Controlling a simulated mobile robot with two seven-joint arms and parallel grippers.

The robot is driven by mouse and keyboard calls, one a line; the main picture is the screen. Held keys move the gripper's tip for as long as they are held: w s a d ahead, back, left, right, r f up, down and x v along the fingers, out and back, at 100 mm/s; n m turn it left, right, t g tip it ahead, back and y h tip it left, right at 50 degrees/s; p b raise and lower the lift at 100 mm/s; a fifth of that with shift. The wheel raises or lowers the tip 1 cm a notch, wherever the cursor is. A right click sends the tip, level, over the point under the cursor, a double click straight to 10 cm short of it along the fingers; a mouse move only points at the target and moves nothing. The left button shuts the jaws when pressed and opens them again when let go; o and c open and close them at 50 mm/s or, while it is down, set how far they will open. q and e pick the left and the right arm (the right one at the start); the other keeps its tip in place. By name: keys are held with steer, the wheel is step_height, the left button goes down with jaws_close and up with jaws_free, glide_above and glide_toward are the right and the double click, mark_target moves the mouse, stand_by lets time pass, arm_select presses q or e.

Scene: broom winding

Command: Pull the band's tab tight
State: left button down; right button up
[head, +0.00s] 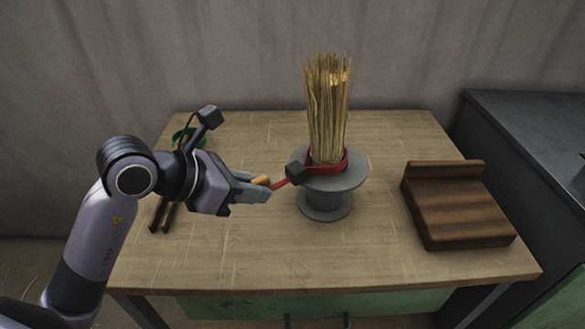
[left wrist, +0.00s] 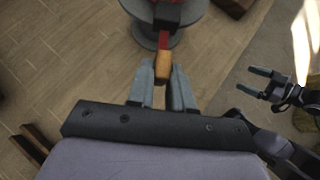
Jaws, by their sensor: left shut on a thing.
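A bundle of straw (head: 327,110) stands upright on a grey round stand (head: 326,203). A red band (head: 340,162) goes around the foot of the bundle, with a dark buckle (head: 296,172) on its left side. The band's red strap runs left from the buckle to an orange-tan tab (head: 261,181). My left gripper (head: 265,188) is shut on the tab, left of the stand. The tab also shows between the fingers in the left wrist view (left wrist: 163,66). My right gripper (left wrist: 270,84) shows open and empty at the right of the left wrist view; it is not in the head view.
A brown wooden block with a raised back edge (head: 458,205) sits at the table's right. A green round thing (head: 188,138) and dark sticks (head: 160,215) lie at the left, partly behind my left arm. The wooden table (head: 390,260) is clear in front of the stand.

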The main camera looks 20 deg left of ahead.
arm_select(q)
steer(key=shift+s+a, duration=0.15)
steer(key=shift+s, duration=0.1)
stand_by(0.4)
steer(key=c, duration=0.7)
jaws_free()
steer(key=r+p, duration=0.1)
steer(key=r, duration=0.1)
steer(key=s+a+r+p, duration=0.1)
steer(key=r+p, duration=0.1)
steer(key=s+a+r+p, duration=0.1)
steer(key=r+p, duration=0.1)
steer(key=r, duration=0.1)
steer(key=shift+s, duration=0.15)
stand_by(0.3)
